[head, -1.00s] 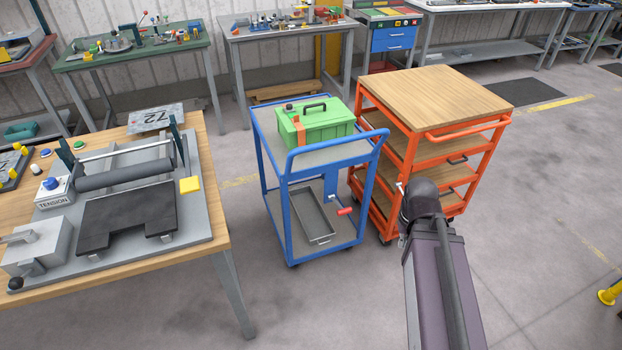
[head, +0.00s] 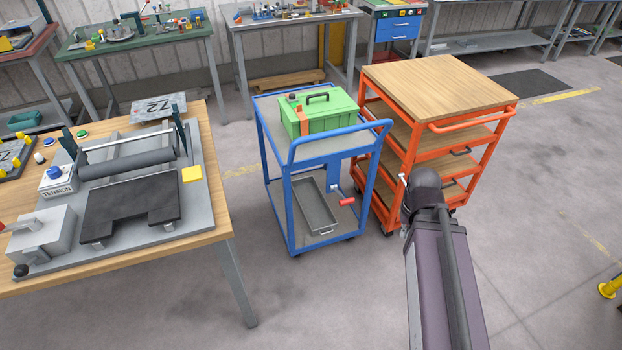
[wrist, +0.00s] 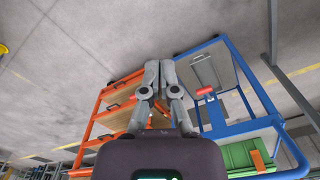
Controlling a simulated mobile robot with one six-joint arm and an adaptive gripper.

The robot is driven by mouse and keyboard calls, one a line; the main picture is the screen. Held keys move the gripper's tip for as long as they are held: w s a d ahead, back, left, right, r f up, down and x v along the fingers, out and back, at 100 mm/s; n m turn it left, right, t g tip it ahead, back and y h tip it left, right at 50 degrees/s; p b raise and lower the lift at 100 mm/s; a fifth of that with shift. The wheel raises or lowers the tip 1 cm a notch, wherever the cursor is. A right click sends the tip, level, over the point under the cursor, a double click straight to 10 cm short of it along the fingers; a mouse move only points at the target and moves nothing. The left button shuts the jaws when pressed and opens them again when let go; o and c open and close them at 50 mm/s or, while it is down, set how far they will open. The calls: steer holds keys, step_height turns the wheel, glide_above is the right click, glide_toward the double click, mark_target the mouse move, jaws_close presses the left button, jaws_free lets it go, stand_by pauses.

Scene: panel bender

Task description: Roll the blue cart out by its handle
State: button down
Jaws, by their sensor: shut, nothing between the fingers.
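The blue cart (head: 277,193) stands upright on the floor in the middle of the head view, between the wooden bench and the orange cart. Its blue push handle (head: 339,131) rises on the near right end of the top shelf. A green toolbox (head: 332,119) sits on the top shelf and a grey tray (head: 318,206) on the lower one. A red grip (head: 347,202) shows low on its frame. In the wrist view, my gripper (wrist: 160,63) is shut and empty, with the blue cart (wrist: 255,75) to its right. In the head view my arm hides the fingers.
The orange cart (head: 483,152) with a wooden top stands close on the blue cart's right. The wooden bench (head: 218,215) with a roller fixture is at left. Floor in front of the blue cart is clear. A yellow post (head: 608,290) stands at far right.

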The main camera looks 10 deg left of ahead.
steer(key=c, duration=1.4)
jaws_free()
steer(key=c, duration=0.7)
jaws_free()
steer(key=shift+w+f, duration=0.15)
steer(key=shift+w, duration=0.05)
steer(key=shift+o, duration=1.3)
steer(key=shift+w+d+f+t+b, duration=0.15)
steer(key=shift+w+f+t+b, duration=0.05)
steer(key=shift+w+t+b, duration=0.15)
steer(key=w+d+n+t+h+b, duration=0.25)
steer(key=w+n+t+b, duration=0.7)
steer(key=w, duration=1.15)
steer(key=w+a+n+t+y+b, duration=0.1)
steer(key=a+n+t+y+b, duration=0.2)
steer(key=a+n+y+b, duration=0.2)
steer(key=w+a+r+n+t+y+b, duration=0.1)
steer(key=a+n+t+y+b, duration=0.3)
steer(key=a+n, duration=0.5)
steer(key=w+a+y+b, duration=0.1)
steer(key=a+y+b, duration=0.1)
steer(key=y, duration=0.1)
steer(key=shift+w+r, duration=0.25)
steer(key=shift+w, duration=0.1)
